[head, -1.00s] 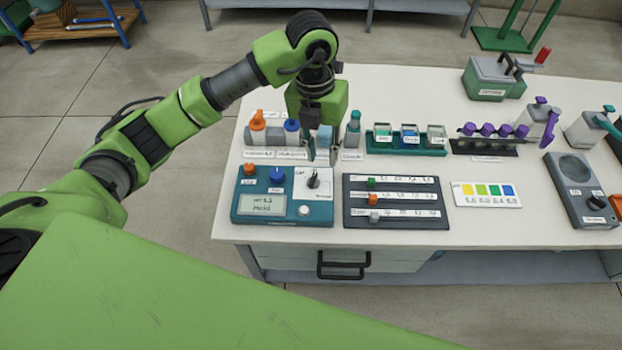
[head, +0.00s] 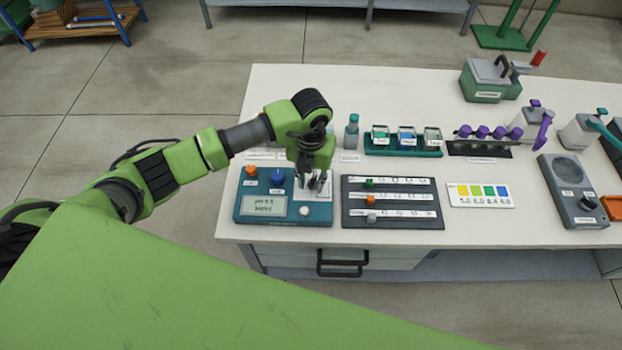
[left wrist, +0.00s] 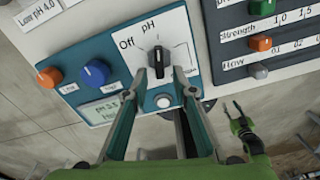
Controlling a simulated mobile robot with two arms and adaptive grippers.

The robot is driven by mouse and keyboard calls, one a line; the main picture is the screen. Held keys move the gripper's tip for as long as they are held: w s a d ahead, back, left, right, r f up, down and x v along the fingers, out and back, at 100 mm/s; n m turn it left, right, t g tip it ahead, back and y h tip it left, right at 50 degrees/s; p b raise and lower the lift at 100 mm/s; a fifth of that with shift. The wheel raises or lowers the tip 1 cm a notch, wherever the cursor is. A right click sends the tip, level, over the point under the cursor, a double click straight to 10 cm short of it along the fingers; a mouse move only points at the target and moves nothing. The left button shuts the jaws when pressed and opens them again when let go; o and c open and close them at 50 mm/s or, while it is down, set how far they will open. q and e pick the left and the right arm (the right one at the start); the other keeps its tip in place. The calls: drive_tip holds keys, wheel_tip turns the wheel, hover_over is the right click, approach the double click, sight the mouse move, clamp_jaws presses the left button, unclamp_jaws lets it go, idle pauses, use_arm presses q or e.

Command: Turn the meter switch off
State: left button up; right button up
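The meter (head: 243,221) is a teal box at the left of the bench, with a grey display, an orange knob and a blue knob. Its black switch knob (left wrist: 158,59) sits on a white plate marked "Off" and "pH"; its pointer is toward "pH". My left gripper (left wrist: 160,73) is open, its two fingertips on either side of the knob's near part, with gaps visible. In the head view my left gripper (head: 313,187) hides the knob. My right gripper (left wrist: 233,103) shows in the left wrist view, away from the bench, its fingers apart.
A dark slider panel (head: 392,221) lies just right of the meter. A white round button (left wrist: 163,101) is close below the knob. Bottles and a teal rack (head: 402,149) stand behind. A colour card (head: 480,203) lies farther right.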

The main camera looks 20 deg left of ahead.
use_arm(q)
drive_tip(key=shift+f, duration=0.2)
drive_tip(key=shift+c, duration=0.4)
clamp_jaws()
drive_tip(key=shift+n, duration=0.3)
drive_tip(key=shift+d+n, duration=0.25)
drive_tip(key=shift+n, duration=0.75)
drive_tip(key=n, duration=0.1)
drive_tip(key=n+b, duration=0.1)
drive_tip(key=n, duration=0.1)
drive_tip(key=shift+w+d+n, duration=0.15)
drive_tip(key=shift+d+n, duration=0.15)
drive_tip(key=n, duration=0.5)
drive_tip(key=shift+w+d+n, duration=0.3)
drive_tip(key=shift+w, duration=0.05)
